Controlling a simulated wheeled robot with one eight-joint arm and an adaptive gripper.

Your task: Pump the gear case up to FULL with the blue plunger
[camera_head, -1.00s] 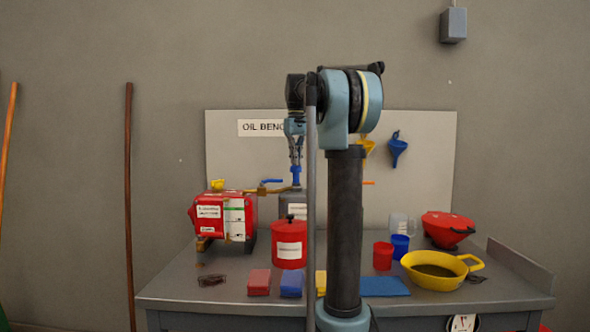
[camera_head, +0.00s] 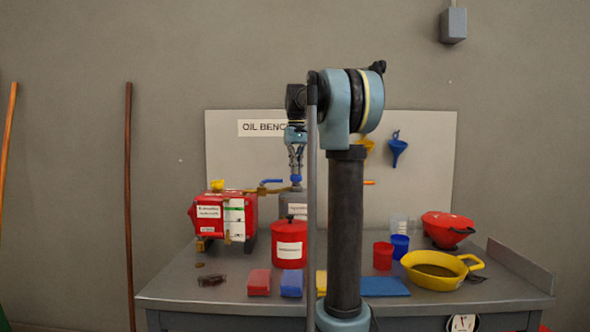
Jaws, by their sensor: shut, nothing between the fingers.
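The red gear case (camera_head: 209,224) with white and green labels stands at the left of the bench. A grey pump can (camera_head: 293,207) stands behind the red lidded pot, which hides its lower part. The blue plunger (camera_head: 296,181) sits low on top of the can. My gripper (camera_head: 296,174) points straight down, shut, right above the blue plunger; its tips appear to touch the plunger's top. A brass pipe (camera_head: 262,190) with a blue lever (camera_head: 270,181) runs from the can toward the gear case. I cannot read a fill level on the case.
The red pot (camera_head: 289,230) stands in front of the pump. Red, blue and yellow blocks line the front edge. Red and blue cups, a yellow pan (camera_head: 434,271) and a red bowl (camera_head: 448,225) are at the right. My arm hides the bench's middle.

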